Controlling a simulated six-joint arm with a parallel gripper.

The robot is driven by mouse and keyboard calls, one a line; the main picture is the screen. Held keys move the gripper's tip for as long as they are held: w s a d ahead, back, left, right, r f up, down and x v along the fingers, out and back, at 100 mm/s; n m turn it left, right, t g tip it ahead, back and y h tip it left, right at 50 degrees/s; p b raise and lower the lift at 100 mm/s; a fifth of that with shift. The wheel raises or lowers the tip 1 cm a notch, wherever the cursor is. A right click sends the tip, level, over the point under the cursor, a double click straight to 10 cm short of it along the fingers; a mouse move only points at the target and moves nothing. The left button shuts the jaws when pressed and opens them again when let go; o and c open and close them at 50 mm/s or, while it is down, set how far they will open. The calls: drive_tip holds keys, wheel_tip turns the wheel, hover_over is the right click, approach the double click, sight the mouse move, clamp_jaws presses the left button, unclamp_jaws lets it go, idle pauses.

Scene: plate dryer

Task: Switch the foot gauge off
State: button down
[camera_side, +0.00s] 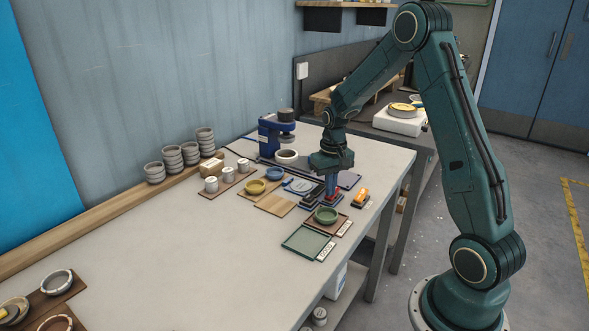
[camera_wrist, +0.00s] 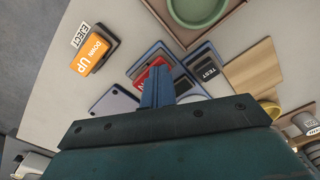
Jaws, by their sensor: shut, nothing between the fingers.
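My gripper (camera_side: 329,200) points down with its blue fingers shut and empty. In the wrist view the fingers (camera_wrist: 157,92) stand over a red part (camera_wrist: 148,70) on a dark blue base and hide much of it. I cannot tell whether the fingertips touch it. Beside it is a dark unit labelled TEST (camera_wrist: 207,68), also in the side view (camera_side: 312,197). A round white dial with a blue rim (camera_side: 299,186) lies to the left of the gripper in the side view. Which of these parts is the foot gauge's switch, and its position, I cannot tell.
An orange UP/DOWN control (camera_side: 361,197) stands to the right. A green bowl (camera_side: 326,215) sits on a brown tray in front, beside a green tray (camera_side: 307,242).

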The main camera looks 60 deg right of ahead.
wheel_tip(320, 180, up, 7)
idle(1.2)
drive_tip(key=shift+r, duration=0.1)
drive_tip(key=s+a+r+n+t, duration=0.3)
drive_tip(key=s+a+r, duration=0.5)
drive_tip(key=a+r, duration=0.45)
drive_tip(key=s+a+n+t, duration=0.2)
drive_tip(key=s+a, duration=0.6)
drive_tip(key=s, duration=0.4)
drive_tip(key=shift+a+r+n+t, duration=0.2)
drive_tip(key=shift+r+n+t, duration=0.1)
drive_tip(key=shift+r+n, duration=0.2)
idle(0.3)
